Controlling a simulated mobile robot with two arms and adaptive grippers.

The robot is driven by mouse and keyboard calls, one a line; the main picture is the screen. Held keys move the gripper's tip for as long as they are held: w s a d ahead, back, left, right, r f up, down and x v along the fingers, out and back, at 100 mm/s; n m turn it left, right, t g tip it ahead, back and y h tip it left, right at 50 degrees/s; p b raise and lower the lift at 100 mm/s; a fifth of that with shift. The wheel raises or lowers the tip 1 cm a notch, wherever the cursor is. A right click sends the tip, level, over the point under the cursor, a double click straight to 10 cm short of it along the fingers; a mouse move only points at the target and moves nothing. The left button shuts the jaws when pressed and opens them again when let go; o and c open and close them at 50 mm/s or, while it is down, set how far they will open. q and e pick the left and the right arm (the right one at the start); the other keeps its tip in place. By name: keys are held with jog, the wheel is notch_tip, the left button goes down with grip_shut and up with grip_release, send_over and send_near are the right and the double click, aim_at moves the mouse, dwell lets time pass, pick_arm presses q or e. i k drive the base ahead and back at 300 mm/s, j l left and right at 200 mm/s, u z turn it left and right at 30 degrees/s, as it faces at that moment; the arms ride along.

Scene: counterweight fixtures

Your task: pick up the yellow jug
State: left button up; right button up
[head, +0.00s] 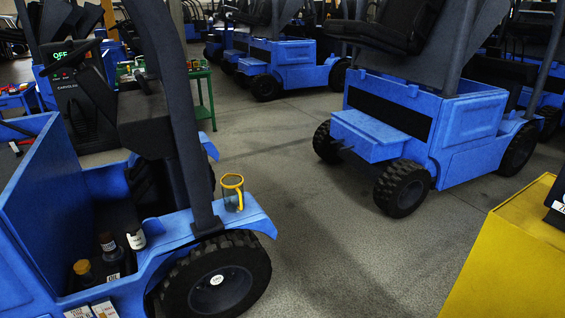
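The yellow jug (232,191) stands upright on the blue rear fender of the near-left forklift (235,217), just above its wheel. Its rim and handle are yellow, and its body looks dark or see-through. The handle is on its right side. Nothing is touching the jug apart from the fender under it. Neither of my grippers shows in the head view.
A dark upright post (185,110) of the near-left forklift rises close left of the jug. Bottles (136,236) stand in its open compartment. Another blue forklift (430,125) is at right, and a yellow block (515,265) at lower right. Grey floor (320,230) between them is clear.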

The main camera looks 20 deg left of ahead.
aim_at(235, 196)
jog(key=i+u, duration=0.2)
jog(key=i, duration=0.3)
jog(key=i+l+u, duration=0.25)
jog(key=i, duration=0.2)
jog(key=i+l+u, duration=0.2)
jog(key=i, duration=0.25)
jog(key=i+l+u, duration=0.2)
jog(key=i, duration=0.25)
jog(key=l, duration=0.1)
